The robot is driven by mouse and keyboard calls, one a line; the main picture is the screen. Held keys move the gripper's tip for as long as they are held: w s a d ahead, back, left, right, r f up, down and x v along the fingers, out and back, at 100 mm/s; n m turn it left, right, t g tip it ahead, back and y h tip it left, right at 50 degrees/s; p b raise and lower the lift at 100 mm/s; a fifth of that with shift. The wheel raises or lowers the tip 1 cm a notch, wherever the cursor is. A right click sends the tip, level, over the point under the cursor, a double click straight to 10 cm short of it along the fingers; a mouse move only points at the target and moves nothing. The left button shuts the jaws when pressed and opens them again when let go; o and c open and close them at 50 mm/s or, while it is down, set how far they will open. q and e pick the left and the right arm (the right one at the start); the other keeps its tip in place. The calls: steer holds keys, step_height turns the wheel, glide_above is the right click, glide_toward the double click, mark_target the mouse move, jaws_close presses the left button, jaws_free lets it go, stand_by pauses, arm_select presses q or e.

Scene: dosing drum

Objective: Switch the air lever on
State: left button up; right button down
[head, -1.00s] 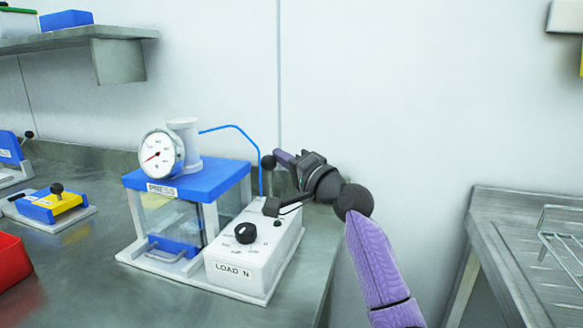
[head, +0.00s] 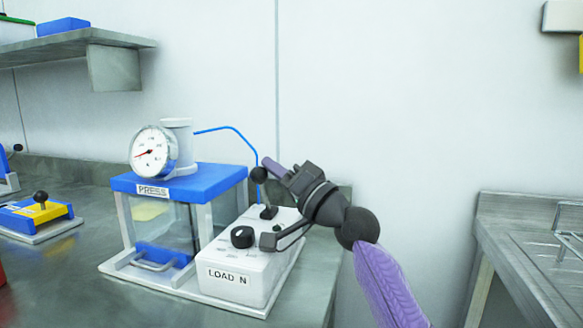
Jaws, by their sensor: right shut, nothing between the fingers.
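The air lever (head: 259,174) has a black ball on a stem and stands roughly upright at the back of the white control box (head: 238,277), which is labelled LOAD N. Its black base shows on the box top, and part of the stem is hard to make out. My right gripper (head: 269,241) is shut and empty. Its fingertips are over the box top, in front of the lever base and right of the black dial (head: 242,237). I cannot tell whether they touch the box. My left gripper is not in view.
The blue-topped press (head: 181,179) with a round gauge (head: 153,152) stands left of the box. A blue hose runs down near the lever. A blue and yellow device (head: 37,213) sits farther left.

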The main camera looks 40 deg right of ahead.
arm_select(q)
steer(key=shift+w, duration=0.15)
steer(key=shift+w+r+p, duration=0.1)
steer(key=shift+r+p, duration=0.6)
steer(key=shift+p, duration=0.05)
arm_select(e)
steer(key=s+d, duration=0.1)
steer(key=s, duration=1.2)
steer(key=shift+d+f, duration=0.15)
steer(key=shift+f, duration=0.05)
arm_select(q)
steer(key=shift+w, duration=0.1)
